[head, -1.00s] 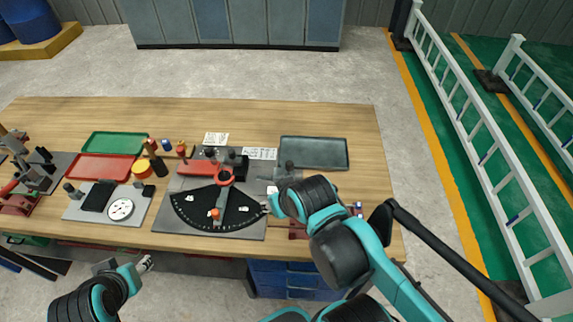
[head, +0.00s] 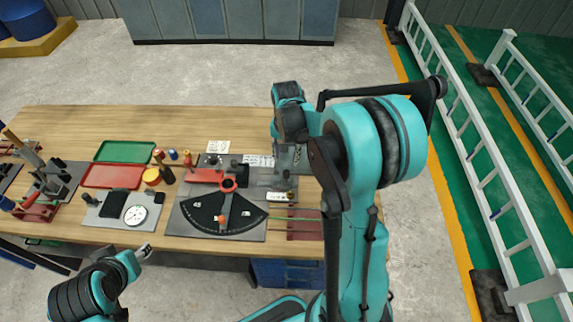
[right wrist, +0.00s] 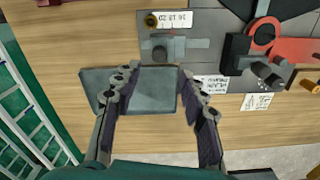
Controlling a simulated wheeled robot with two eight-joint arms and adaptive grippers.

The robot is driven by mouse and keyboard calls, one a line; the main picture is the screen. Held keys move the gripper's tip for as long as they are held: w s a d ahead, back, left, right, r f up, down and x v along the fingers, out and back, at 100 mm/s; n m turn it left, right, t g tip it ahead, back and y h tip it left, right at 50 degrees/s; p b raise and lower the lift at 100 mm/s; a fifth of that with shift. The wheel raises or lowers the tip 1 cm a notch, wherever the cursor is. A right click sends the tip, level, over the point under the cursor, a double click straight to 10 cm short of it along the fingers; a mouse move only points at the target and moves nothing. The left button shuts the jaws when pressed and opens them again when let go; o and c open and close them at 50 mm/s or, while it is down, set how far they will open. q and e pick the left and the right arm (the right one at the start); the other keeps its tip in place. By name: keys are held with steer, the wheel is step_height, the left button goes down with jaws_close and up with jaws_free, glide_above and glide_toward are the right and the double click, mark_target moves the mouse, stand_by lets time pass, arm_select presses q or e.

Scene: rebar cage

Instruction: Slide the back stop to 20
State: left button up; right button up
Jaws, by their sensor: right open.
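In the head view my right gripper (head: 297,158) is partly hidden by my arm. My left gripper (head: 143,252) is by the table's front edge.
The dark grey tray (right wrist: 135,100) lies below my right fingers. The black angle plate (head: 205,213) with its red-hubbed lever (head: 228,195) stands left of the scale. Green and red trays (head: 110,177), a yellow pot (head: 151,176) and paper labels (right wrist: 257,101) lie nearby. Bare table lies at the back.

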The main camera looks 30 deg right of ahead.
mark_target(286, 172)
step_height(286, 172, down, 8)
steer(key=shift+d+f+b, duration=0.1)
steer(key=shift+b, duration=0.7)
jaws_close()
steer(key=shift+s+d+b, duration=0.35)
steer(key=shift+s+d, duration=0.15)
steer(key=shift+d, duration=0.35)
jaws_free()
